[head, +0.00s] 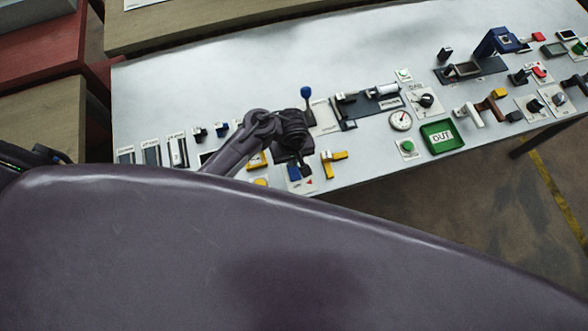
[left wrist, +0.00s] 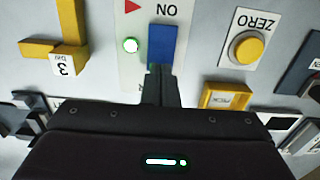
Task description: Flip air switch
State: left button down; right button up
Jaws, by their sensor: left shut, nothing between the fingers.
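A blue switch (left wrist: 162,46) sits on a pale plate marked "ON", with a red triangle and a lit green lamp (left wrist: 130,45) beside it. The blue switch also shows in the head view (head: 293,172), near the table's front edge. I cannot read an air label on it. My left gripper (head: 304,170) is shut and empty above the panel. In the left wrist view the closed fingertips (left wrist: 160,72) overlap the lower end of the blue switch; I cannot tell if they touch it. My right gripper is not in view.
A yellow handle (left wrist: 62,50) tagged "3" stands close on one side. A yellow ZERO button (left wrist: 247,48) and a yellow-framed part (left wrist: 225,96) are on the other. The table's back strip is clear.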

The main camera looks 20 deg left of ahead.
pick_arm(q)
jog(key=shift+f+b, duration=0.45)
jog(key=shift+f, duration=0.25)
jog(key=shift+r, duration=0.1)
notch_tip(320, 180, up, 3)
jog(key=p, duration=0.3)
jog(key=shift+r, duration=1.95)
